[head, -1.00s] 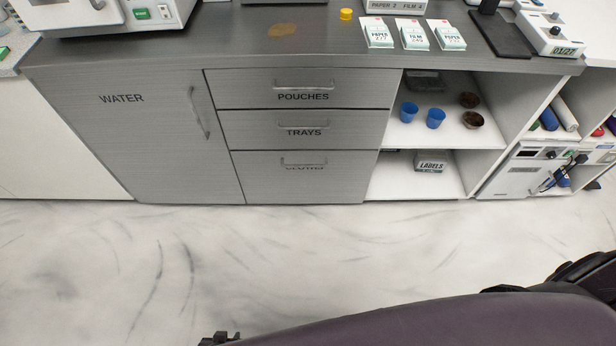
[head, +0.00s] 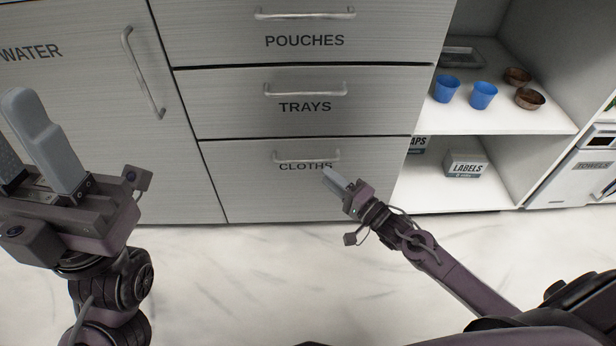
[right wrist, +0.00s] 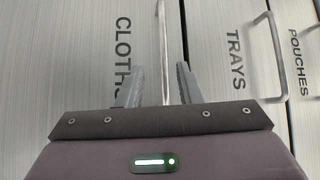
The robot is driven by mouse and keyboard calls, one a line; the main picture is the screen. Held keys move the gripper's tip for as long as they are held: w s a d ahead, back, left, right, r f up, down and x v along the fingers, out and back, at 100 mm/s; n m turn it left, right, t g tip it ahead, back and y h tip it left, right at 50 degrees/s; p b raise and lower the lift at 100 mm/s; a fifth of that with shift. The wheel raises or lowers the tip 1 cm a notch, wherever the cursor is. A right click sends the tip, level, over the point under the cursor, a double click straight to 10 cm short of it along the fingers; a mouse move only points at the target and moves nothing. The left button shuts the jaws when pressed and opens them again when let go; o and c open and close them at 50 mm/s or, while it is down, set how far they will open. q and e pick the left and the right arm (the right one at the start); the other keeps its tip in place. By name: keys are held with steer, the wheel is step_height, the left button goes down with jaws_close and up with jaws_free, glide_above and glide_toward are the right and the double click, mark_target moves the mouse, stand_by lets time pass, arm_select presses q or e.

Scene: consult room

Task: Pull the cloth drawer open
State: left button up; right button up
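The cloth drawer (head: 300,200), labelled CLOTHS, is the lowest of three grey drawers and its front sits flush with the cabinet. Its bar handle (head: 307,155) runs level above the label. My right gripper (head: 333,178) is at the right part of this handle. In the right wrist view the handle (right wrist: 163,45) lies between the two spread fingers of the right gripper (right wrist: 160,85), with gaps on both sides. Whether the fingertips reach past the bar is hard to tell. My left gripper (head: 28,145) is raised at the far left, open and empty.
The trays drawer (head: 390,105) and pouches drawer (head: 400,40) are shut above. A shut WATER door (head: 70,110) is at left. The floor (head: 240,270) in front is clear.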

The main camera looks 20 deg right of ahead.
mark_target(308, 160)
steer(key=b+x, duration=0.1)
steer(key=x, duration=0.3)
steer(key=b+x, duration=0.1)
steer(key=x, duration=0.3)
steer(key=shift+a+r+b, duration=0.1)
steer(key=shift+r+b, duration=0.1)
steer(key=shift+b, duration=0.2)
jaws_close()
steer(key=shift+s, duration=0.1)
